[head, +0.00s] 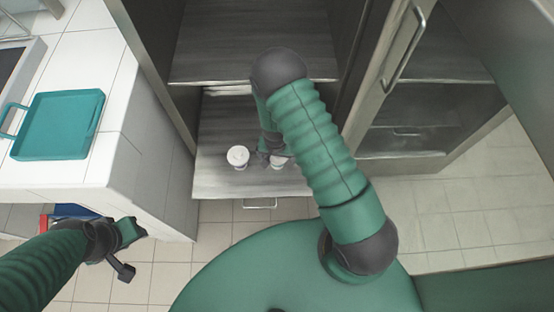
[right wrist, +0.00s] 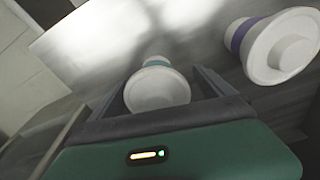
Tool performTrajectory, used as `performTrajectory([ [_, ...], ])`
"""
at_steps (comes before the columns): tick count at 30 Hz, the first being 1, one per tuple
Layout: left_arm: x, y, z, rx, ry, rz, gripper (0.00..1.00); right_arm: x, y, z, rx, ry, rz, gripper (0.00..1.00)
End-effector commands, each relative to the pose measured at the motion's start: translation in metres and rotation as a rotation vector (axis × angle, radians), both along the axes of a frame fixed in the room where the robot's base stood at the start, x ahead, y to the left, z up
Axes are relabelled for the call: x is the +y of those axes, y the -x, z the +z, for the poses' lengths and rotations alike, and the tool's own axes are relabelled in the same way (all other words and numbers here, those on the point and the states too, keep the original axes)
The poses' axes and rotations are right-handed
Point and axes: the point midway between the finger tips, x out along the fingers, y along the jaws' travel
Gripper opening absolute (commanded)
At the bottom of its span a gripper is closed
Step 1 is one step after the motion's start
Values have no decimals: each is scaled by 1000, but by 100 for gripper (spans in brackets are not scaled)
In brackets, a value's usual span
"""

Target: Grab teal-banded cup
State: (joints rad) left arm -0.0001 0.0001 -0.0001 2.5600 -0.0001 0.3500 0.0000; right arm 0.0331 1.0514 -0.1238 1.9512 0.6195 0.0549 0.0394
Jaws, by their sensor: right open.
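The teal-banded cup (right wrist: 157,88) is white with a teal band near its narrow end. In the right wrist view it lies between the two fingers of my right gripper (right wrist: 165,88), which is open; I cannot tell whether either finger touches it. In the head view this cup (head: 278,162) stands on the lower cabinet shelf, partly hidden by my right gripper (head: 264,158). My left gripper (head: 128,250) is open and empty, low at the left, beside the white counter.
A purple-banded white cup (right wrist: 275,45) stands close beside the teal-banded one; it also shows in the head view (head: 238,157). The grey shelf (head: 215,180) has another shelf (head: 220,50) above it. A glass door (head: 400,100) stands open at right. A teal tray (head: 60,125) lies on the counter.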

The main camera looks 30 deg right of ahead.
Motion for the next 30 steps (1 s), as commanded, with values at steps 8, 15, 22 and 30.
performTrajectory([
  [8,0,0,1,0,0,0,36,-2,0,0,0,-3,-1,80],
  [15,0,0,1,0,0,0,36,-1,0,0,1,-2,-1,48],
  [22,0,0,1,0,0,0,36,-1,0,0,0,-1,-1,21],
  [30,0,0,1,0,0,0,36,-1,0,2,-1,-2,-1,20],
])
